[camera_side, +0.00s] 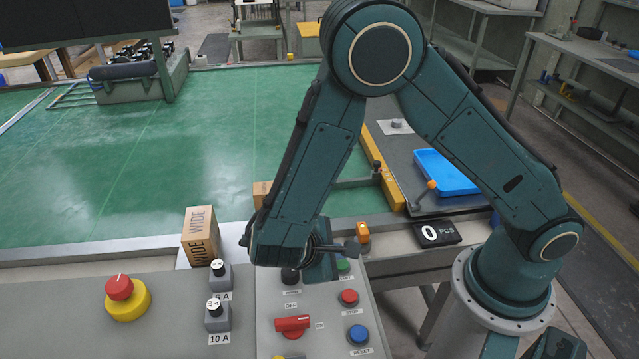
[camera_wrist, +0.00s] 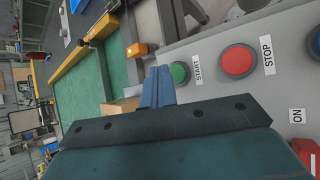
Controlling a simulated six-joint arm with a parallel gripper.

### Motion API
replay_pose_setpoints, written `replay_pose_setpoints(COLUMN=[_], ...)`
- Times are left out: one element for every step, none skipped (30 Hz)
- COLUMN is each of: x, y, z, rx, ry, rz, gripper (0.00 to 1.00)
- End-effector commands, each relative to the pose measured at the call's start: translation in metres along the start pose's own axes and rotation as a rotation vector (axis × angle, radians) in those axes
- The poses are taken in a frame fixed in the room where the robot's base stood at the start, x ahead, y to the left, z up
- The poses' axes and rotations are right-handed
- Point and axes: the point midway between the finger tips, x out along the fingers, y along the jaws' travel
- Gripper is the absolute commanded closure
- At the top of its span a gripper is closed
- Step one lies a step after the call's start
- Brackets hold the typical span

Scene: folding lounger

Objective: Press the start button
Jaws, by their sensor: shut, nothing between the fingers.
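The green start button (camera_wrist: 180,72), labelled START, sits on the grey control panel (camera_wrist: 215,32) in the wrist view. In the side view the green button (camera_side: 344,266) is partly hidden behind my gripper. My gripper (camera_wrist: 157,72) shows as blue-grey fingers, shut with nothing between them. In the wrist view the fingertips are just left of the green button; I cannot tell their height above the panel. In the side view my gripper (camera_side: 322,265) hangs over the upper part of the panel, close beside the button.
The red STOP button (camera_side: 348,297) and blue RESET button (camera_side: 358,334) are near the green one. A red selector switch (camera_side: 292,324), a black knob (camera_side: 290,275) and an emergency stop (camera_side: 121,289) are also on the panel. A counter (camera_side: 437,233) reads 0 PCS. A cardboard box (camera_side: 201,236) stands behind.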

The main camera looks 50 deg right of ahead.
Motion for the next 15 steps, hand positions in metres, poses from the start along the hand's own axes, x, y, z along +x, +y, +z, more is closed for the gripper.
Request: replay_pose_setpoints(x=[0.0, 0.0, 0.0, 0.0, 0.0, 0.0001, 0.0002, 0.0004, 0.0007, 0.0011, 0.0015, 0.0022, 0.0028, 0.0034, 0.0042], y=[0.0, 0.0, 0.0, 0.0, 0.0, 0.0, -0.0001, -0.0002, -0.0005, -0.0008, -0.0011, -0.0017, -0.0021, -0.0025, -0.0031], z=[0.0, 0.0, 0.0, 0.0, 0.0, 0.0, -0.0001, -0.0002, -0.0005, -0.0008, -0.0011, -0.0016, -0.002, -0.0024, -0.0029], rx=[0.0, 0.0, 0.0, 0.0, 0.0, 0.0, 0.0, 0.0, 0.0, 0.0, 0.0, 0.0, 0.0, 0.0, 0.0], ry=[0.0, 0.0, 0.0, 0.0, 0.0, 0.0, 0.0, 0.0, 0.0, 0.0, 0.0, -0.001, -0.001, -0.001, -0.001], rz=[0.0, 0.0, 0.0, 0.0, 0.0, 0.0, 0.0, 0.0, 0.0, 0.0, 0.0, 0.0, 0.0, 0.0, 0.0], gripper=[1.0, 1.0, 1.0, 1.0, 1.0, 1.0, 1.0, 1.0, 1.0, 1.0, 1.0, 1.0, 1.0, 1.0, 1.0])
